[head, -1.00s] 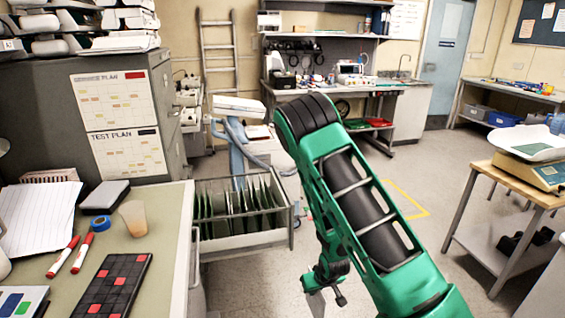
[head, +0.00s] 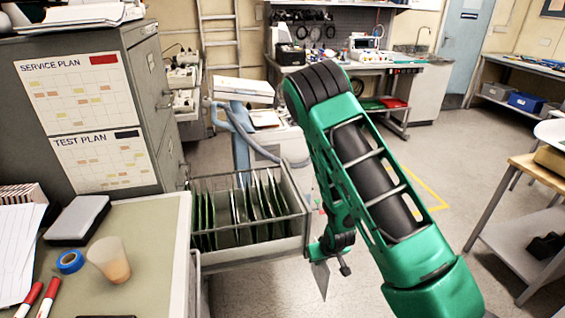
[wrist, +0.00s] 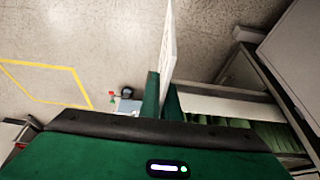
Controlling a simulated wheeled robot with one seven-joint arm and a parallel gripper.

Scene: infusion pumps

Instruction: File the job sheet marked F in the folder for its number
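My gripper (head: 321,251) hangs just right of the open file drawer (head: 262,256), outside its right front corner. In the wrist view my gripper (wrist: 164,98) is shut on a thin, pale sheet (wrist: 169,45), seen nearly edge-on. The sheet (head: 320,279) hangs below the fingers in the head view; no letter or number on it can be read. The drawer holds several upright green folders (head: 240,207), with a gap in the row. Their numbers cannot be read. The folders (wrist: 250,132) also show right of the fingers in the wrist view.
A desk (head: 150,230) with a cup (head: 109,260), blue tape (head: 70,262) and red markers stands left of the drawer. The grey cabinet (head: 150,90) rises behind it. A pump stand (head: 243,92) is behind the drawer. A wooden-topped table (head: 540,172) stands right; the floor between is open.

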